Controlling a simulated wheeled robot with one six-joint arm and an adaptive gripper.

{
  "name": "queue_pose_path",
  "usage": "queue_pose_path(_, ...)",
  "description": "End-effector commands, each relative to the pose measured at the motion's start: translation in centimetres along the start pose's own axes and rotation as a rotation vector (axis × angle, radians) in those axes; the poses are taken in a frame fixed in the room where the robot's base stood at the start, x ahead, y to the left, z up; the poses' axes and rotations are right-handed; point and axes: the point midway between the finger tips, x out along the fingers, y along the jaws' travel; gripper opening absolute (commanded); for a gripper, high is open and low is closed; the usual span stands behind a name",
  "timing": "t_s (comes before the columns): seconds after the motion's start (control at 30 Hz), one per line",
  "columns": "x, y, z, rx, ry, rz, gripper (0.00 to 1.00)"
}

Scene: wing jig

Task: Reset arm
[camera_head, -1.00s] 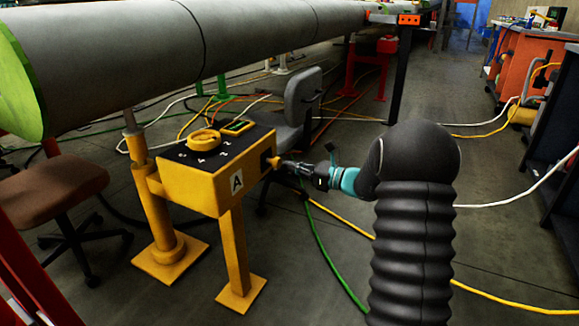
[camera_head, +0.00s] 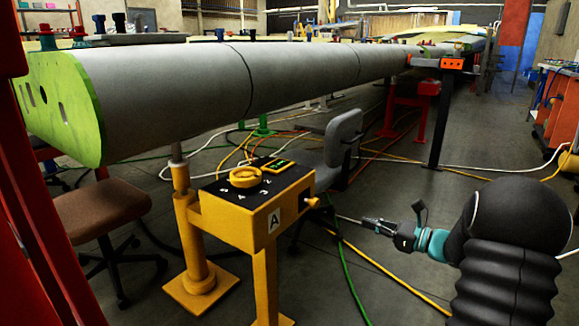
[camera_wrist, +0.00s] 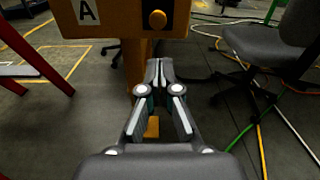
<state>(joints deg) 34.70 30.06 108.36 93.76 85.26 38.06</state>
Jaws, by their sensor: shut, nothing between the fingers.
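My gripper (camera_head: 343,219) is shut and empty. In the head view it points left at the yellow control box (camera_head: 250,213) marked "A", with a gap between the fingertips and the box. A yellow knob (camera_head: 312,202) sticks out of the box's right side. In the wrist view the shut fingers (camera_wrist: 159,68) show in the middle, below the round orange knob (camera_wrist: 157,19) on the box front (camera_wrist: 115,18). The box top has a yellow dial and a green-and-yellow panel.
A long grey wing (camera_head: 200,85) with a green end (camera_head: 55,115) runs above and behind the box. A grey chair (camera_head: 342,140) stands behind the box and a brown stool (camera_head: 98,212) at left. Cables (camera_head: 350,275) lie on the floor.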

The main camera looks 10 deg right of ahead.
Motion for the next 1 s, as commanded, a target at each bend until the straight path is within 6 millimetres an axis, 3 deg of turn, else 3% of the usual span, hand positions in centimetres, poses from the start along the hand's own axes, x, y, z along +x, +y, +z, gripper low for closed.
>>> queue_pose_path(0.07, -0.1, 0.9, -2.0, -0.065, 0.077, 0.033, 0.0)
queue_pose_path(0.2, -1.1, 4.8, -6.7, -0.176, 0.253, 0.159, 0.0)
queue_pose_path(0.33, -2.5, 9.1, -8.2, -0.331, 0.402, 0.312, 0.0)
queue_pose_path(0.6, -5.4, 17.1, -7.5, -0.699, 0.626, 0.658, 0.0)
queue_pose_path(1.0, -9.7, 23.9, -3.7, -1.202, 0.814, 1.058, 0.0)
